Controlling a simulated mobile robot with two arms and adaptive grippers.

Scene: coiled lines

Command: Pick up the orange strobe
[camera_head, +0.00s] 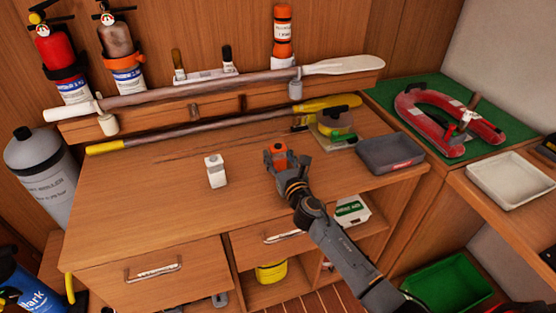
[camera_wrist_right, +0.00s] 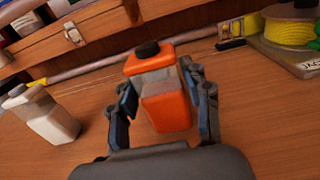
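The orange strobe (camera_head: 279,149) is a small boxy orange item with a pale band and a dark cap on top. It is on the wooden counter (camera_head: 130,215). In the right wrist view the strobe (camera_wrist_right: 166,106) is between the fingers of my right gripper (camera_wrist_right: 160,78), one on each side. The right gripper (camera_head: 286,158) looks open around it in the head view, with wood showing between its left finger and the strobe's lower part in the wrist view. Firm contact is not clear. My left gripper is in neither view.
A white bottle-like item (camera_head: 216,171) stands left of the strobe. A yellow line coil (camera_head: 336,120) and a grey tray (camera_head: 390,153) lie to the right. A long pole (camera_head: 200,128) lies along the back. The counter's left part is clear.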

